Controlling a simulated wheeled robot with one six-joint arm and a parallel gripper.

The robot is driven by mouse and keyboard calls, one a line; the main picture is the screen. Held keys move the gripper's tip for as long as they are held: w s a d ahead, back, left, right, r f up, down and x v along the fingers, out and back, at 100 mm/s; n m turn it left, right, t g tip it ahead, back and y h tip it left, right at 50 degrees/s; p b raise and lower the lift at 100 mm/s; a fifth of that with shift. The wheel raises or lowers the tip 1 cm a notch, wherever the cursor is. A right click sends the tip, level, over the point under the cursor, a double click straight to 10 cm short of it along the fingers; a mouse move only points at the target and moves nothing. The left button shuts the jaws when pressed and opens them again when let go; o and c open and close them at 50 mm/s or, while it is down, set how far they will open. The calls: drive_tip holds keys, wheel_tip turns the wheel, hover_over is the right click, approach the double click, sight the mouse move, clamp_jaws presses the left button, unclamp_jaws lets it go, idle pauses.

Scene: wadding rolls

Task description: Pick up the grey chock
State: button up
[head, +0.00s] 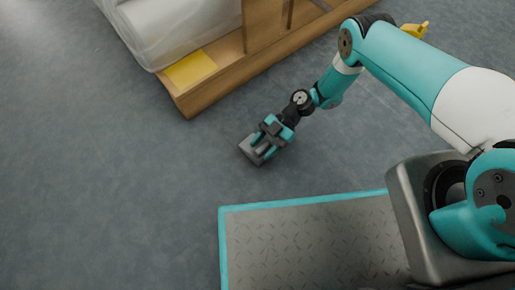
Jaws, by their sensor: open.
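The grey chock (248,149) is a small grey block on the floor, near the middle of the head view. My gripper (261,152) is open and right at the chock, with its teal-sided fingers reaching down over it from the upper right. The fingers and palm cover part of the chock. I cannot tell whether the fingertips touch it or how deep it sits between them.
A wooden rack (222,82) holding a plastic-wrapped white roll (172,28) stands at the top, with a yellow patch (190,69) on its base. A small yellow object (415,29) lies behind my arm. The grey floor (90,190) to the left is clear.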

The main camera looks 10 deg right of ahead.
clamp_jaws()
drive_tip(key=shift+r, duration=0.1)
